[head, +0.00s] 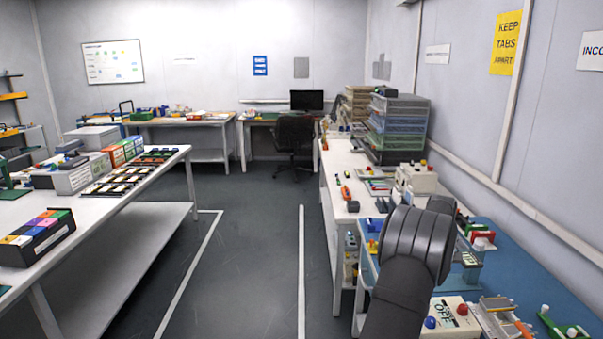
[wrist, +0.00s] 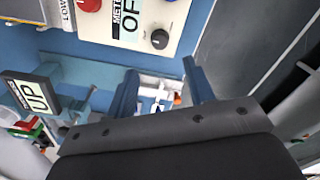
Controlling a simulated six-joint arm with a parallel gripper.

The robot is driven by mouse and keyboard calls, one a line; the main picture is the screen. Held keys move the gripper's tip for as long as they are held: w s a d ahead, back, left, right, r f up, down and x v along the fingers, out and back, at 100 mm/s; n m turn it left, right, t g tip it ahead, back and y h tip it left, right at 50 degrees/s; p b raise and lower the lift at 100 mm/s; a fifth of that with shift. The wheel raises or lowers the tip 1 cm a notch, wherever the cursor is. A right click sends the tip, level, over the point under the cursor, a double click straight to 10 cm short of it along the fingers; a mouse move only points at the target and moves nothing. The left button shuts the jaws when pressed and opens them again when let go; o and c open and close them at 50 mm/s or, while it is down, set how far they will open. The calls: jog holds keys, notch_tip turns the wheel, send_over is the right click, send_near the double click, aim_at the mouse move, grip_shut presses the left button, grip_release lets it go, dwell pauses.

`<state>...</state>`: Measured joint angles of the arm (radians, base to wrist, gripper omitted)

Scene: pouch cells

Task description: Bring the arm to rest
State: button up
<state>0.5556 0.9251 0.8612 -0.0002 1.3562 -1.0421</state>
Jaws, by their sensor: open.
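My arm (head: 408,250) shows as a dark grey, bulky shape at the lower right of the head view, over the right-hand bench. Its gripper end is hidden there. In the wrist view my gripper (wrist: 160,68) shows two dark blue fingers standing apart, with nothing held between them. Beyond the fingers lie a blue surface and a cream box with a black knob and "OFF" lettering (wrist: 147,22). I cannot tell how far the fingertips are from it.
The right bench's blue mat (head: 520,280) carries a cream box with blue and red knobs (head: 450,318) and small fixtures. Stacked trays (head: 398,125) stand farther back. The floor aisle (head: 255,240) is clear.

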notch_tip(320, 180, down, 10)
jog(key=shift+r, duration=0.1)
jog(key=m, duration=0.4)
jog(key=shift+r, duration=0.1)
jog(key=m, duration=0.4)
jog(key=shift+m, duration=0.4)
jog(key=m, duration=0.4)
jog(key=shift+m, duration=2.6)
jog(key=n, duration=0.5)
jog(key=shift+n, duration=2.7)
